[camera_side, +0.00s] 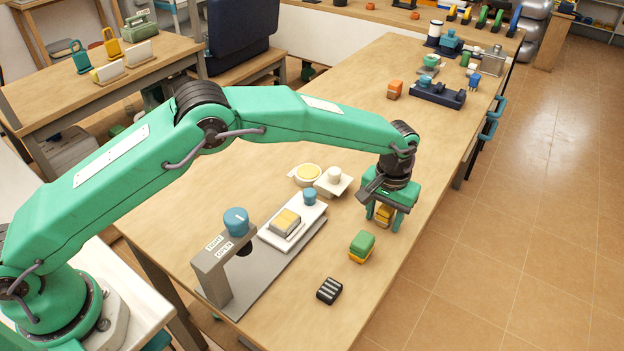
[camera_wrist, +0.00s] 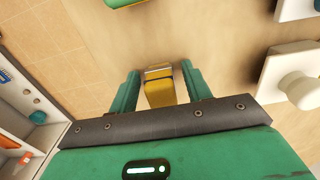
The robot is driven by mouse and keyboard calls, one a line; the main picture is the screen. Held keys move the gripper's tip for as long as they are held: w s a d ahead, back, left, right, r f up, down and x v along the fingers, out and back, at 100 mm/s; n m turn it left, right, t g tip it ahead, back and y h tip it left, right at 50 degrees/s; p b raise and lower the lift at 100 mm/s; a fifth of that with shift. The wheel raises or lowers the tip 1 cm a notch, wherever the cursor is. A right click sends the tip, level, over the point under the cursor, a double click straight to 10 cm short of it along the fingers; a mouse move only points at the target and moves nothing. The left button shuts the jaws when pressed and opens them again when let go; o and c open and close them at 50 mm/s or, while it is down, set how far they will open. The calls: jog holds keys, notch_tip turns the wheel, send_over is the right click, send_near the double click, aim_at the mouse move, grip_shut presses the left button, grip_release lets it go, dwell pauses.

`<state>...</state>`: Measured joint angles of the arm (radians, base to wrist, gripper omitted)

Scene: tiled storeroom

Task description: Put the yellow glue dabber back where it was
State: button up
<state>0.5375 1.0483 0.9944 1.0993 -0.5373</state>
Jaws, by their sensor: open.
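A small yellow block-like thing (camera_side: 383,214), which I take for the glue dabber, stands on the bench between the fingers of my gripper (camera_side: 385,222). In the wrist view this yellow thing (camera_wrist: 160,90) has a pale band at its far end. My gripper (camera_wrist: 160,85) is open, with one green finger on each side of it and a gap showing on both sides. Part of the yellow thing is hidden by the fingers in the side view and by the gripper body in the wrist view.
A green-and-yellow block (camera_side: 361,247) and a black striped block (camera_side: 329,290) lie nearby. The bench edge is close on the right.

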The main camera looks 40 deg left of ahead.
aim_at(385, 209)
notch_tip(385, 209, up, 12)
dwell(0.6)
jog(key=shift+r, duration=0.1)
dwell(0.4)
jog(key=s+a+r+t, duration=0.1)
jog(key=s+a+r, duration=0.4)
jog(key=a+r, duration=0.4)
jog(key=s+a+r+t, duration=0.2)
jog(key=s+a+r, duration=0.4)
jog(key=a, duration=0.4)
jog(key=s+a+f+t, duration=0.1)
jog(key=s+a, duration=0.5)
jog(key=s, duration=0.4)
jog(key=s+a+f+t, duration=0.1)
jog(key=s+a, duration=0.6)
jog(key=s, duration=0.3)
jog(key=shift+s+f+t, duration=0.15)
jog(key=shift+f+t, duration=0.15)
jog(key=shift+f, duration=0.1)
